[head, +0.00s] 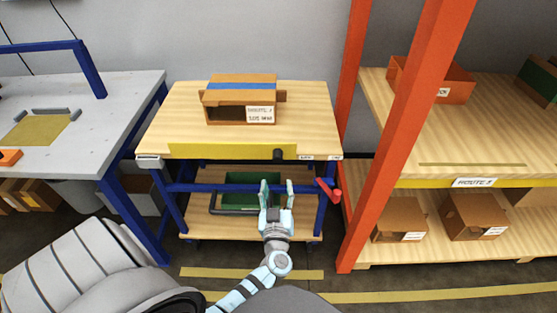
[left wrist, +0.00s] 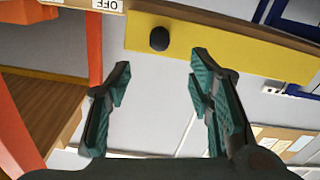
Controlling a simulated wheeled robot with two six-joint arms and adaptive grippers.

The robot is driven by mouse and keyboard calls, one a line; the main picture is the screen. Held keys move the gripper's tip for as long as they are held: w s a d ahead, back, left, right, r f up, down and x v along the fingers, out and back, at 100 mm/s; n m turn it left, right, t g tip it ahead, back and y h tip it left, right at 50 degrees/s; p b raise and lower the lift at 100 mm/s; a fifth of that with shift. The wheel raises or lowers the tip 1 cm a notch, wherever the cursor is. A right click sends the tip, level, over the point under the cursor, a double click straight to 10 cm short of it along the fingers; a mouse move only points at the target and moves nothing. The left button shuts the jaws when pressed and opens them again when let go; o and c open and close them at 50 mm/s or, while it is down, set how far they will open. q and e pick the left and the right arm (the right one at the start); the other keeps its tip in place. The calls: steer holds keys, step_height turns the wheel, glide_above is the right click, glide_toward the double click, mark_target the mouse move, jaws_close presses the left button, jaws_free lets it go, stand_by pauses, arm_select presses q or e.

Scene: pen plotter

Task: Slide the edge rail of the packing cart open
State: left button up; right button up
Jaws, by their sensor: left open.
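The packing cart (head: 160,125) has a light wood top. Its yellow edge rail (head: 220,151) runs along the front edge, with a black knob (head: 278,155) near its right end. In the left wrist view the rail (left wrist: 240,50) crosses the top and the round knob (left wrist: 159,39) shows near its left end. My left gripper (head: 276,183) is open and empty, in front of the cart and below the knob in the head view. In the left wrist view its fingertips (left wrist: 160,64) are spread apart, with the knob beyond the gap, not between them. My right gripper is not in view.
An open cardboard box (head: 240,85) stands on the cart top. A red lever (head: 328,190) sticks out at the cart's right leg. A green bin (head: 252,181) lies on the lower shelf. An orange rack post (head: 400,140) stands close on the right; a grey table (head: 90,125) is left.

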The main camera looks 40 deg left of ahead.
mark_target(278, 161)
arm_select(q)
steer(key=b+x, duration=0.3)
steer(key=x, duration=0.9)
steer(key=shift+w+f+b, duration=0.1)
steer(key=shift+f+b, duration=0.1)
steer(key=shift+b, duration=0.1)
steer(key=shift+w+a+r, duration=0.1)
steer(key=shift+w+a, duration=0.15)
jaws_close()
